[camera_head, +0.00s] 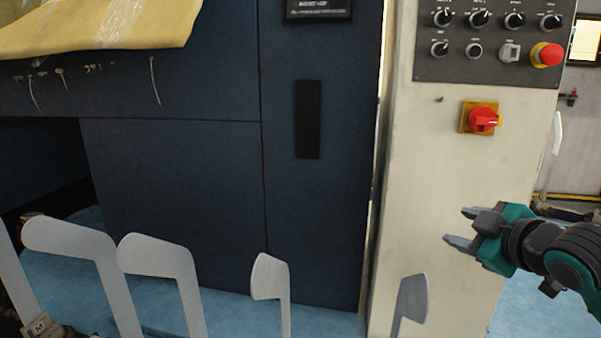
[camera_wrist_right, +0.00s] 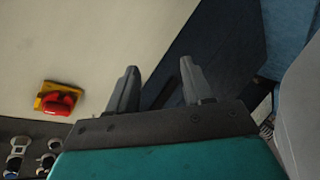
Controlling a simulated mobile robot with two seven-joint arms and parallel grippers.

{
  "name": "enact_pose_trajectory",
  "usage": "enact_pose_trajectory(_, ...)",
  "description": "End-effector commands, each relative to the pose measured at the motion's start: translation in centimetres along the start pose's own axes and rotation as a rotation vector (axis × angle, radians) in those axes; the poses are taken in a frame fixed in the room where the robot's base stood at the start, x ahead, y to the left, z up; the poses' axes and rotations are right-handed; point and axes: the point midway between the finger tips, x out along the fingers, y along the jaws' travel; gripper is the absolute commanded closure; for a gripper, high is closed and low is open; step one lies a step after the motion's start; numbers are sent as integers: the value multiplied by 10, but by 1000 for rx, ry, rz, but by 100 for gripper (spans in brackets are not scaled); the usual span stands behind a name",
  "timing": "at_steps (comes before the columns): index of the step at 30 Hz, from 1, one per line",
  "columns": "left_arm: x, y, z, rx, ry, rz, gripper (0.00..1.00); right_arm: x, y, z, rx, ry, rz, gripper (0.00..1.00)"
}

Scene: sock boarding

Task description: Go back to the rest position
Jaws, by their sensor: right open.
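My right gripper (camera_head: 462,228) is at the right of the head view, in front of the cream cabinet (camera_head: 455,180). Its two grey fingers point left and stand apart, with nothing between them. In the right wrist view the fingers of my right gripper (camera_wrist_right: 158,88) are also spread and empty. My left gripper is not in the head view.
Several flat grey sock forms (camera_head: 270,277) stand upright along the bottom. Behind them is a dark blue machine panel (camera_head: 180,190) with yellow material (camera_head: 100,28) on top. The cream cabinet carries a red rotary switch (camera_head: 483,121) and a red emergency button (camera_head: 547,54).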

Motion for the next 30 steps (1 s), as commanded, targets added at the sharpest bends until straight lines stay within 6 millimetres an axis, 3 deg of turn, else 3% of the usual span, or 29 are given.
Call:
enact_pose_trajectory(1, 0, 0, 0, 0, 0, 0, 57, 2, -41, 14, 51, -40, -60, 50)
enact_pose_trajectory(3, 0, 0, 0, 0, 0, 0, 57, -1, -88, 31, 119, -103, -122, 50)
enact_pose_trajectory(8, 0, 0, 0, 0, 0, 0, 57, -28, -183, 68, 289, -273, -236, 50)
enact_pose_trajectory(12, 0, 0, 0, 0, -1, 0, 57, -68, -250, 96, 442, -444, -303, 50)
enact_pose_trajectory(18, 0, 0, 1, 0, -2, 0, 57, -124, -308, 122, 614, -666, -345, 50)
enact_pose_trajectory(24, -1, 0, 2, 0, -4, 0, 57, -180, -346, 139, 753, -875, -357, 50)
enact_pose_trajectory(30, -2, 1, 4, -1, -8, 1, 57, -140, -354, 146, 749, -730, -307, 50)
